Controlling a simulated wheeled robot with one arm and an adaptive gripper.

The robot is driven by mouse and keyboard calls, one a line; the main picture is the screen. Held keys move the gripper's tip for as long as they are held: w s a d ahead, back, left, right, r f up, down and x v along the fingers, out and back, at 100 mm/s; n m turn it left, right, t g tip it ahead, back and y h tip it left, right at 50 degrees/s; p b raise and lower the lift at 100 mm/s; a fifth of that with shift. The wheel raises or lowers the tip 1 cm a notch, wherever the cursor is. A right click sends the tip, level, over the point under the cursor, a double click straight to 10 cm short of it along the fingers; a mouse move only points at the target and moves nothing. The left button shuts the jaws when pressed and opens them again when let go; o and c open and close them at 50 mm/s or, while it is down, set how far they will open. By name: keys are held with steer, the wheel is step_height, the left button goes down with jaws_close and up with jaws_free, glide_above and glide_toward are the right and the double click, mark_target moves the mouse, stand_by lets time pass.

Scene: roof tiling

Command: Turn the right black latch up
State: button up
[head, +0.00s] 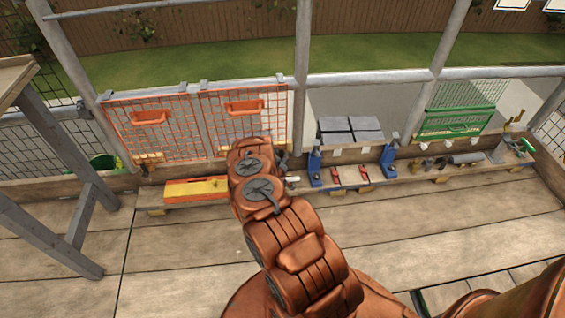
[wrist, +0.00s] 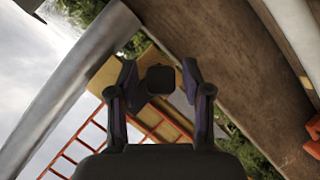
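A black block-like piece (wrist: 160,80), which looks like a black latch, sits against a yellow-tan wooden board (wrist: 108,74) in the wrist view. My gripper (wrist: 159,72) has its two dark fingers apart, one on each side of this piece, with narrow gaps showing. I cannot tell how far the piece lies from the fingertips in depth, nor which way it is turned. In the head view my copper arm covers the area right of the orange mesh panels (head: 180,122), and the latch cannot be made out there. My gripper is mostly hidden behind the arm.
Metal scaffold poles (head: 302,70) stand close by the arm. A wooden trestle (head: 55,235) stands at left. The deck (head: 180,255) is clear.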

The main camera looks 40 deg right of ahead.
steer(key=shift+o, duration=0.4)
steer(key=shift+w+a+r, duration=0.2)
steer(key=shift+w, duration=0.2)
steer(key=shift+s+f, duration=0.1)
steer(key=shift+s, duration=0.1)
steer(key=v, duration=1.1)
steer(key=shift+s+a, duration=0.25)
steer(key=shift+s, duration=0.1)
